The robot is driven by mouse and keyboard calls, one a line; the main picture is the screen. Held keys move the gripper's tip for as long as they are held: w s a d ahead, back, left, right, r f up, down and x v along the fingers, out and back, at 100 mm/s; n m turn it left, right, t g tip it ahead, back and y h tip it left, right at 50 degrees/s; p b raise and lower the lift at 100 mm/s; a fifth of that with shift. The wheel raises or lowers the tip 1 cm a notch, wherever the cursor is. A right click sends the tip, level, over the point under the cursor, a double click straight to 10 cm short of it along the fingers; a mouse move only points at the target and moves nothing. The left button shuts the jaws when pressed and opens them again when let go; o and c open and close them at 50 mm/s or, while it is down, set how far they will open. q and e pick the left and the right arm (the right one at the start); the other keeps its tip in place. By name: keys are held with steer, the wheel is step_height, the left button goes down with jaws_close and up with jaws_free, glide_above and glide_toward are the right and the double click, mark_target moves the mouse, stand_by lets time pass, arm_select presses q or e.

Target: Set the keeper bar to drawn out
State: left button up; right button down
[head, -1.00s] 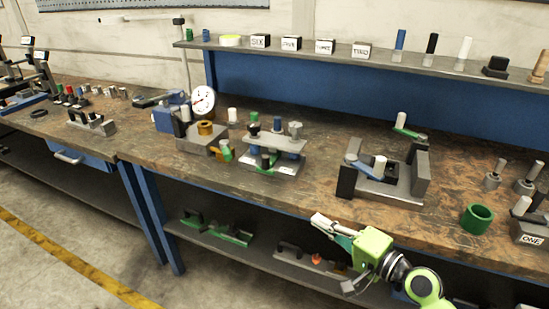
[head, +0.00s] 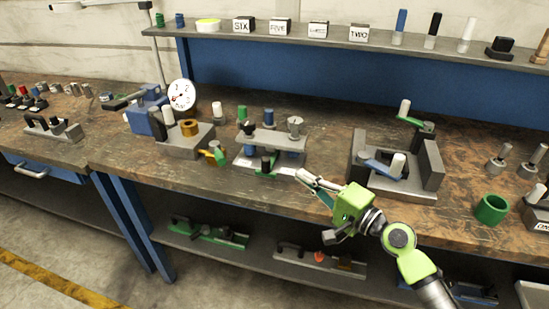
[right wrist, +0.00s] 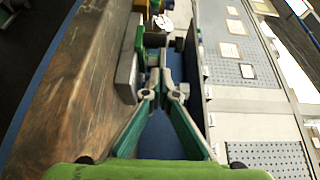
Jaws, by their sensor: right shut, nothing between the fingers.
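I cannot tell for sure which part is the keeper bar. A two-tier grey fixture (head: 270,150) stands at the bench front, with several knobs on top and a green strip (head: 265,168) low between its plates. To its right is a grey U-shaped fixture (head: 430,168) with a blue lever (head: 380,167) and a green lever (head: 411,121), each with a white knob. My right gripper (head: 307,179) is shut and empty, just right of the two-tier fixture near the bench's front edge. Its closed fingers (right wrist: 163,92) show in the right wrist view. My left gripper is out of view.
A dial-gauge fixture (head: 183,141) stands to the left. A green ring (head: 492,209) sits at the right. A shelf (head: 300,35) with labelled blocks runs behind the wooden bench (head: 330,140). A lower shelf (head: 260,255) holds more fixtures.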

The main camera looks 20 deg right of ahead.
steer(key=shift+w, duration=0.2)
steer(key=p+x, duration=0.2)
steer(key=x, duration=0.7)
steer(key=shift+s, duration=0.1)
steer(key=shift+w+a+f, duration=0.1)
steer(key=shift+w+a, duration=0.2)
steer(key=shift+w, duration=0.15)
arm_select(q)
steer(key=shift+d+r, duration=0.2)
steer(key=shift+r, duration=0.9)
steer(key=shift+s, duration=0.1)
